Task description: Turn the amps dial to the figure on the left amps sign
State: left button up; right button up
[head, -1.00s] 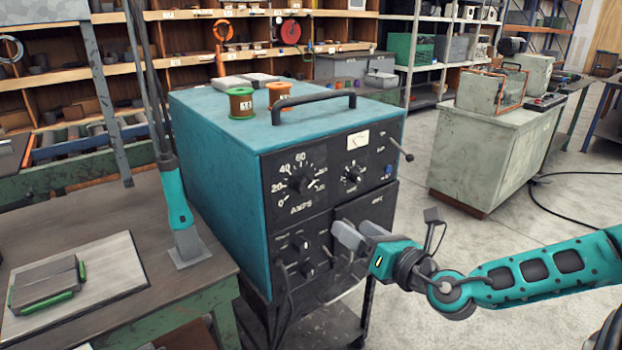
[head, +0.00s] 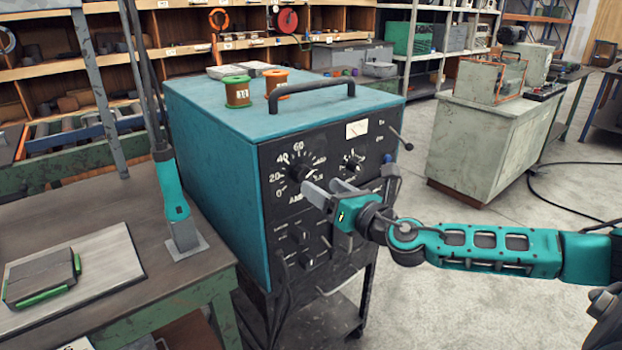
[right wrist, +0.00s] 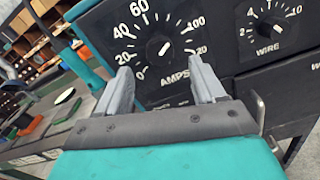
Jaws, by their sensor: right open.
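The amps dial (head: 301,172) is a black knob on the dark front panel of a teal welder box. In the right wrist view the dial (right wrist: 163,47) has a white pointer mark leaning up and right, within a scale from 0 to 120. My right gripper (head: 326,190) is open and empty, just in front of the dial's lower right. In the right wrist view its grey fingertips (right wrist: 160,70) stand left and right below the knob, apart from it. I cannot make out a readable amps sign.
A wire dial (head: 351,162) sits to the right on the panel, also in the wrist view (right wrist: 268,28). Two wire spools (head: 237,91) stand on the box near its black handle (head: 312,87). A workbench (head: 150,275) is at left, with a white card (head: 76,344) at the bottom edge.

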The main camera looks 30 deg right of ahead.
aim_at(306, 177)
jog(key=shift+w+a+p, duration=0.2)
jog(key=shift+w+p, duration=0.2)
jog(key=shift+w, duration=2.2)
jog(key=c, duration=1.1)
